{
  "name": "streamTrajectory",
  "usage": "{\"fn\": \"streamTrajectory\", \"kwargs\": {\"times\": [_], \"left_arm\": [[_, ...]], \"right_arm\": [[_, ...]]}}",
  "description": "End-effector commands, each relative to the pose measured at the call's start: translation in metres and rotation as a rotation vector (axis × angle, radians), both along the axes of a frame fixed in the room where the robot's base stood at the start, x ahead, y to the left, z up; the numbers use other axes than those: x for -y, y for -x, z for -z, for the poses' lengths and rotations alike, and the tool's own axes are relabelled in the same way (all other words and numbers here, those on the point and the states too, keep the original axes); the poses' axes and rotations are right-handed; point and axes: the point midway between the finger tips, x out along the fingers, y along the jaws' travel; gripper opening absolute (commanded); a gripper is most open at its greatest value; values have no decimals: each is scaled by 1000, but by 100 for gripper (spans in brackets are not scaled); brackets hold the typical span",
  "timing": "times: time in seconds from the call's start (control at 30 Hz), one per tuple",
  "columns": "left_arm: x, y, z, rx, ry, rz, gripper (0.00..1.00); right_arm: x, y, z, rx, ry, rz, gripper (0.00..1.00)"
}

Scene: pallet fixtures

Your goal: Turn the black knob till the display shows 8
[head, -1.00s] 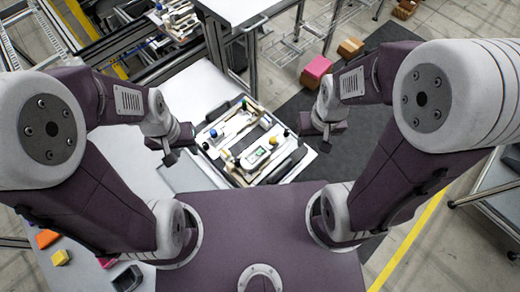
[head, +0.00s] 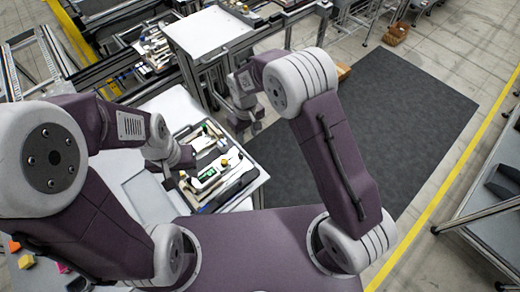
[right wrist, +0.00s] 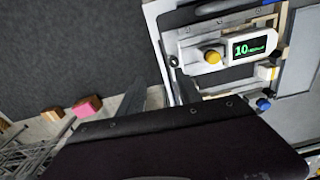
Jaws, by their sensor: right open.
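A pale device (right wrist: 205,53) with a lit display (right wrist: 252,47) reading 10 in green sits on the fixture. A small dark round part (right wrist: 173,61) at the device's left end may be the black knob. In the head view the display (head: 207,174) is small and unreadable. My right gripper (right wrist: 158,92) is open and empty, its fingers left of and below the device in the wrist view.
A blue knob (right wrist: 263,104) is on the fixture, below the display in the wrist view. The fixture's table (head: 240,192) ends close to my body. A dark mat (head: 400,110) covers clear floor to the right. A white-topped bench (head: 205,30) stands behind.

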Motion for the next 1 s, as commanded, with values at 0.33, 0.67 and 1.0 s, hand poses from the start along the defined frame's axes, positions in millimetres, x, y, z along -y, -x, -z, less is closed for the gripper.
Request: {"fn": "streamTrajectory", "kwargs": {"times": [0.33, 0.67, 1.0], "left_arm": [[0, 0, -10, 0, 0, -1, 36], [0, 0, -27, 0, 0, 0, 36], [0, 0, -27, 0, 0, -1, 36]], "right_arm": [[-9, 12, 26, -23, 12, -30, 41], [-10, 11, 87, -20, 9, -28, 41], [-11, 11, 96, -17, 8, -28, 41]]}}
